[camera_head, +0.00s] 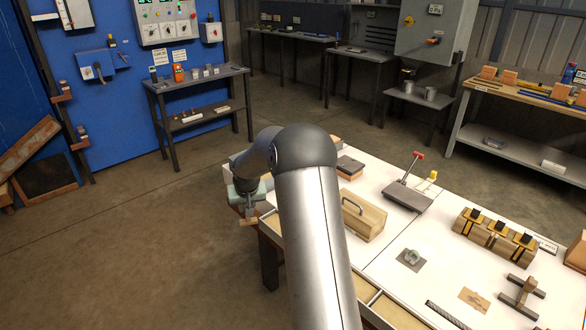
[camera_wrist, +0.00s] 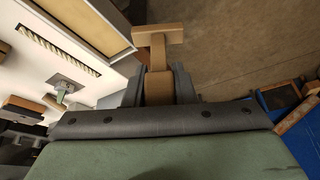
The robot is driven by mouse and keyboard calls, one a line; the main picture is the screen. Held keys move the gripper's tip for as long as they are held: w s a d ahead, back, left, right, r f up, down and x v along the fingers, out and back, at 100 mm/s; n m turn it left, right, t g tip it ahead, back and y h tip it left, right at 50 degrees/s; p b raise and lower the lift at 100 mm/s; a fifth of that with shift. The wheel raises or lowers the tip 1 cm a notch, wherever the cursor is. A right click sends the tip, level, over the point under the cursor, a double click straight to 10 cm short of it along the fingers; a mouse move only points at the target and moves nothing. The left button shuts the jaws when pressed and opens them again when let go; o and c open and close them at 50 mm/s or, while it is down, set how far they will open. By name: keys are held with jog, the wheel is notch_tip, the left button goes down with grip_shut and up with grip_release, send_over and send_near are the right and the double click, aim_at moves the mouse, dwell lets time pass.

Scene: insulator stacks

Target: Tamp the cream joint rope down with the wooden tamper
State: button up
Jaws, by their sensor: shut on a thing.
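My gripper (camera_head: 246,198) is at the table's left edge, beside and partly beyond it. It is shut on the wooden tamper (camera_head: 249,219), a T-shaped wooden piece. In the wrist view the tamper (camera_wrist: 158,38) stands out between the two grey fingers (camera_wrist: 158,85), its crossbar at the far end over the floor. I cannot make out a cream joint rope clearly; the ring is too small to tell.
Floor left of the table is clear.

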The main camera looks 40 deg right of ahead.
jog(key=w+d+m+g+h+p, duration=0.1)
jog(key=d+m+p, duration=0.35)
jog(key=d, duration=1.75)
jog(key=shift+n, duration=0.45)
jog(key=shift+w+f+b, duration=0.15)
jog(key=shift+f+b, duration=0.35)
jog(key=shift+f, duration=2.1)
jog(key=shift+a+f+b, duration=0.1)
jog(key=shift+f+b, duration=0.85)
jog(key=shift+f, duration=0.15)
jog(key=shift+s+a+f+b, duration=0.1)
jog(key=shift+s+f+b, duration=0.15)
jog(key=shift+b, duration=0.2)
notch_tip(320, 180, up, 8)
jog(key=p, duration=0.1)
jog(key=shift+w+f+p, duration=0.2)
jog(key=shift+f+p, duration=0.05)
jog(key=shift+p, duration=0.15)
